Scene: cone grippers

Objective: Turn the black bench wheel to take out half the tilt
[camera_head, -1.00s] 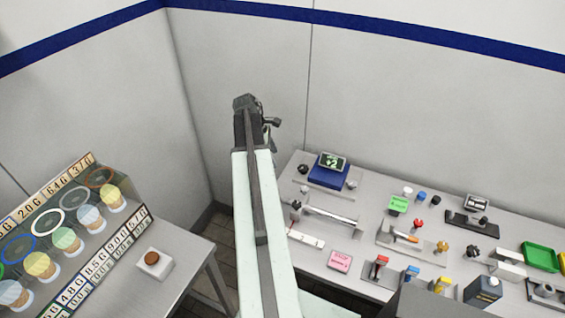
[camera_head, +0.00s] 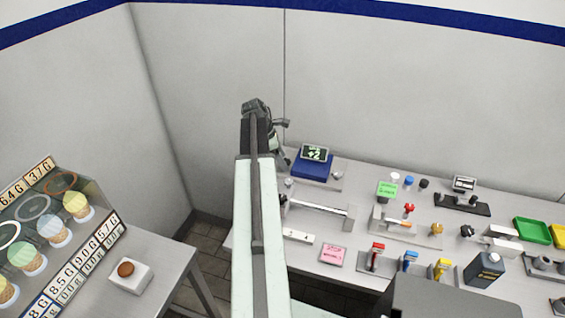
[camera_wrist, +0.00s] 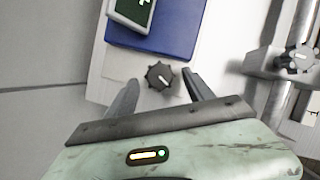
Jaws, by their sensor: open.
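A dark, notched wheel (camera_wrist: 160,75) with a pale pointer mark sits on a light plate beside a blue unit (camera_wrist: 165,40) in the wrist view. My gripper (camera_wrist: 160,80) is open, with one finger on each side of this wheel and gaps visible; I cannot tell the height between them. The blue unit also shows in the head view (camera_head: 312,170), carrying a dark display (camera_head: 314,153) that seems to read +2. A second dark wheel (camera_wrist: 300,58) sits on a grey block at the right. In the head view my arm hides part of the bench's left end.
Walls stand close behind. A separate table with a brown button (camera_head: 125,269) is at left.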

